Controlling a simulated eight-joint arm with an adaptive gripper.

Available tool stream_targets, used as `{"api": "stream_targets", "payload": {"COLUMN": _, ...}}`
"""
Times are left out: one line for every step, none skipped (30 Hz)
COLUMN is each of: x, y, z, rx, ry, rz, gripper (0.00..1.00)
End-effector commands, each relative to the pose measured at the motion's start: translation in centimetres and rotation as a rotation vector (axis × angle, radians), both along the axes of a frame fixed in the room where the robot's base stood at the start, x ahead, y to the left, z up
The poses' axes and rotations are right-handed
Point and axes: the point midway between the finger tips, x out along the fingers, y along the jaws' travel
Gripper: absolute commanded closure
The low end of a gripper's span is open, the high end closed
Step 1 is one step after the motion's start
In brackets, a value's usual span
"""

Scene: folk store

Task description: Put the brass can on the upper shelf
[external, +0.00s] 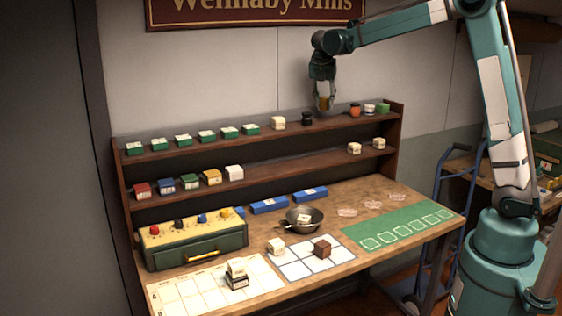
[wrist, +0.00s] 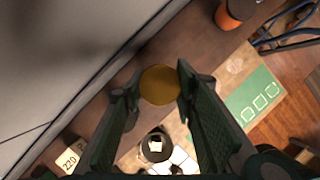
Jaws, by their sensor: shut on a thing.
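The brass can (external: 322,102) is held upright between the fingers of my gripper (external: 323,98), over the upper shelf (external: 232,141). In the wrist view the can's round, gold-brown top (wrist: 160,85) shows between the two fingertips of my gripper (wrist: 157,88). My gripper is shut on it. The can is in a gap between a dark jar (external: 307,118) on its left and an orange jar (external: 355,110) on its right. Whether its base touches the shelf board, I cannot tell.
Green-and-white boxes (external: 182,139) and a cream cube (external: 278,123) stand left along the upper shelf. A white-topped jar (external: 369,109) and a green block (external: 383,107) stand at its right end. The lower shelf (external: 290,163) has a wide clear middle. A pan (external: 294,226) sits on the bench.

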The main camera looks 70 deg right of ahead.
Motion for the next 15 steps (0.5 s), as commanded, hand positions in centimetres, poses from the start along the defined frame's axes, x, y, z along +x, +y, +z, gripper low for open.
{"api": "stream_targets", "payload": {"x": 0.00, "y": 0.00, "z": -0.49, "rx": 0.000, "ry": 0.000, "rz": 0.000, "gripper": 0.85}}
{"api": "stream_targets", "payload": {"x": 0.01, "y": 0.00, "z": -0.70, "rx": 0.000, "ry": 0.000, "rz": 0.000, "gripper": 0.85}}
{"api": "stream_targets", "payload": {"x": 0.01, "y": -0.01, "z": -0.91, "rx": 0.000, "ry": 0.000, "rz": 0.000, "gripper": 0.85}}
{"api": "stream_targets", "payload": {"x": 0.02, "y": -0.01, "z": -1.00, "rx": 0.000, "ry": 0.000, "rz": 0.000, "gripper": 0.85}}
{"api": "stream_targets", "payload": {"x": 0.02, "y": -0.02, "z": -1.06, "rx": 0.000, "ry": 0.000, "rz": 0.000, "gripper": 0.85}}
{"api": "stream_targets", "payload": {"x": 0.02, "y": -0.01, "z": -1.10, "rx": 0.000, "ry": 0.000, "rz": 0.000, "gripper": 0.85}}
{"api": "stream_targets", "payload": {"x": 0.02, "y": -0.02, "z": -1.11, "rx": 0.000, "ry": 0.000, "rz": 0.000, "gripper": 0.85}}
{"api": "stream_targets", "payload": {"x": 0.02, "y": -0.02, "z": -1.11, "rx": 0.000, "ry": 0.000, "rz": 0.000, "gripper": 0.85}}
{"api": "stream_targets", "payload": {"x": 0.02, "y": -0.01, "z": -1.10, "rx": 0.000, "ry": 0.000, "rz": 0.000, "gripper": 0.85}}
{"api": "stream_targets", "payload": {"x": 0.02, "y": -0.02, "z": -1.10, "rx": 0.000, "ry": 0.000, "rz": 0.000, "gripper": 0.85}}
{"api": "stream_targets", "payload": {"x": 0.02, "y": -0.01, "z": -1.10, "rx": 0.000, "ry": 0.000, "rz": 0.000, "gripper": 0.85}}
{"api": "stream_targets", "payload": {"x": 0.02, "y": -0.02, "z": -1.10, "rx": 0.000, "ry": 0.000, "rz": 0.000, "gripper": 0.85}}
{"api": "stream_targets", "payload": {"x": 0.02, "y": -0.02, "z": -1.11, "rx": 0.000, "ry": 0.000, "rz": 0.000, "gripper": 0.85}}
{"api": "stream_targets", "payload": {"x": 0.02, "y": -0.02, "z": -1.15, "rx": 0.000, "ry": 0.000, "rz": 0.000, "gripper": 0.85}}
{"api": "stream_targets", "payload": {"x": 0.03, "y": -0.02, "z": -1.26, "rx": 0.000, "ry": 0.000, "rz": 0.000, "gripper": 0.85}}
